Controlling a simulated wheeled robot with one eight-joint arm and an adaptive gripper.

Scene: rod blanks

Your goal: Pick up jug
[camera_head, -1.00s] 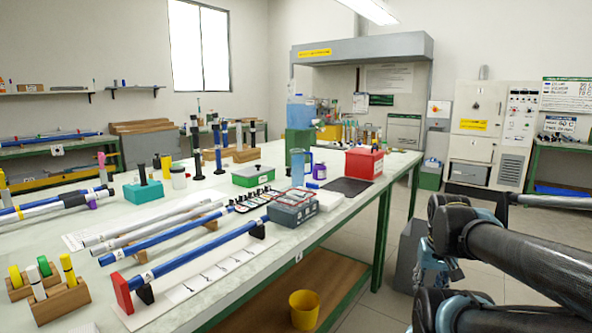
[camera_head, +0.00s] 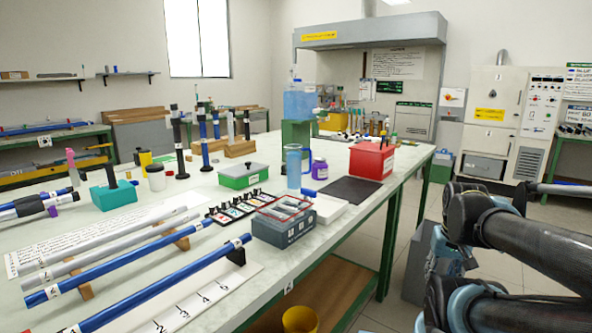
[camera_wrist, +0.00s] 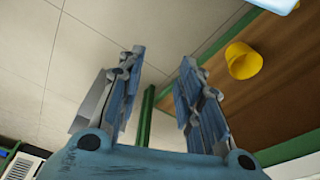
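The jug (camera_head: 295,167) is tall, blue and see-through, with a handle on its right side. It stands upright on the long workbench (camera_head: 345,227) in the head view, between a green box and a purple-lidded bottle. My gripper (camera_wrist: 163,58) shows in the wrist view with its two fingers apart and nothing between them. It is beside the bench's edge, over the floor and low shelf, and well away from the jug. The jug cannot be made out in the wrist view.
Near the jug are a green box (camera_head: 243,175), a purple bottle (camera_head: 319,168), a red bin (camera_head: 371,160) and a grey case (camera_head: 283,222). Long blue rods (camera_head: 160,292) fill the bench's front. A yellow bucket (camera_wrist: 240,61) stands on the low shelf.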

